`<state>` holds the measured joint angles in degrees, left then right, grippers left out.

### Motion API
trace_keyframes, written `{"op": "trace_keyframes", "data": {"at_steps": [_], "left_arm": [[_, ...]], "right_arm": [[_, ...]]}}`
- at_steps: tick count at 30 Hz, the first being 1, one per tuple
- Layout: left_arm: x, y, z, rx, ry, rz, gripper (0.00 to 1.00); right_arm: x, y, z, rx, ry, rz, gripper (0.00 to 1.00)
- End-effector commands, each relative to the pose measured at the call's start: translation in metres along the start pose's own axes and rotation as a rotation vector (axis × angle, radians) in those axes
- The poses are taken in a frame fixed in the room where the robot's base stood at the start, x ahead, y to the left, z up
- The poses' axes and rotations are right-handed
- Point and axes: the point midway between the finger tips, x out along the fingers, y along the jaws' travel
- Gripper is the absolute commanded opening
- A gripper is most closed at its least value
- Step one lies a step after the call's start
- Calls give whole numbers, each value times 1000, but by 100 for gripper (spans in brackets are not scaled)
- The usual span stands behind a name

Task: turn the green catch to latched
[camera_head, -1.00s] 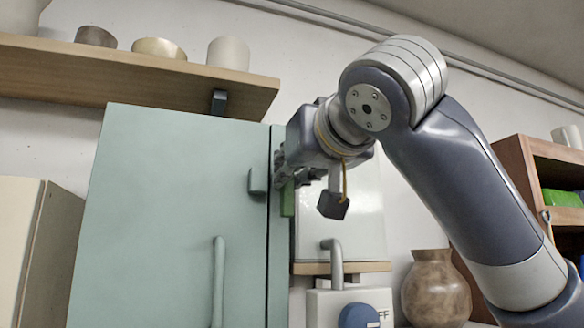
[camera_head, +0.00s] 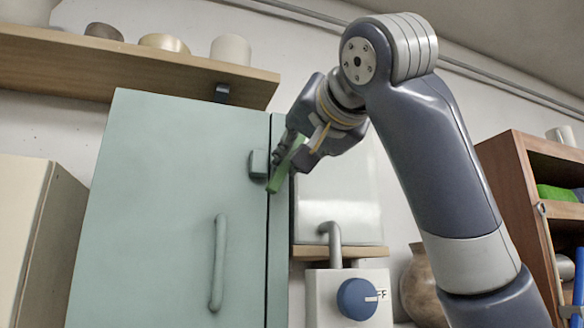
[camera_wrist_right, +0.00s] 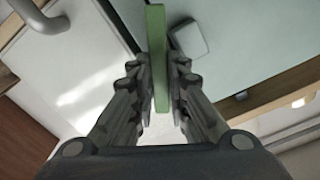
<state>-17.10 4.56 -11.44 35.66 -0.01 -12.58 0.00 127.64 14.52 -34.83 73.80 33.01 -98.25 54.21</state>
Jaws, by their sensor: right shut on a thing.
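The green catch (camera_head: 279,177) is a narrow bar near the right edge of the pale green cabinet door (camera_head: 165,200). It is tilted, its lower end leaning left, close to a small grey-green block (camera_head: 258,164) on the door. My right gripper (camera_head: 287,155) is shut on the catch. In the right wrist view the catch (camera_wrist_right: 158,50) stands between the two fingers (camera_wrist_right: 158,88), and the block (camera_wrist_right: 188,38) shows just to its right. Whether the catch touches the block I cannot tell. My left gripper is not in view.
A wooden shelf (camera_head: 130,65) with several pots runs above the cabinet. A grey box with a blue knob (camera_head: 357,298) stands at the lower right, under a white panel (camera_head: 340,200). A brown vase (camera_head: 420,285) and a wooden rack (camera_head: 520,185) are farther right.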

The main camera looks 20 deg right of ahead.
Motion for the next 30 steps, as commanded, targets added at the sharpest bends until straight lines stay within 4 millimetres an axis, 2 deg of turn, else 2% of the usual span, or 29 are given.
{"op": "trace_keyframes", "data": {"at_steps": [1, 12, 30], "left_arm": [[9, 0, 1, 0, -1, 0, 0], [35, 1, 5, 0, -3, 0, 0], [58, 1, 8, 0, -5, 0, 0]], "right_arm": [[0, 1, 5, 45, -2, -3, 0], [0, 4, 5, 395, -3, -1, 0], [0, 9, 6, 927, -2, 2, 0]]}}
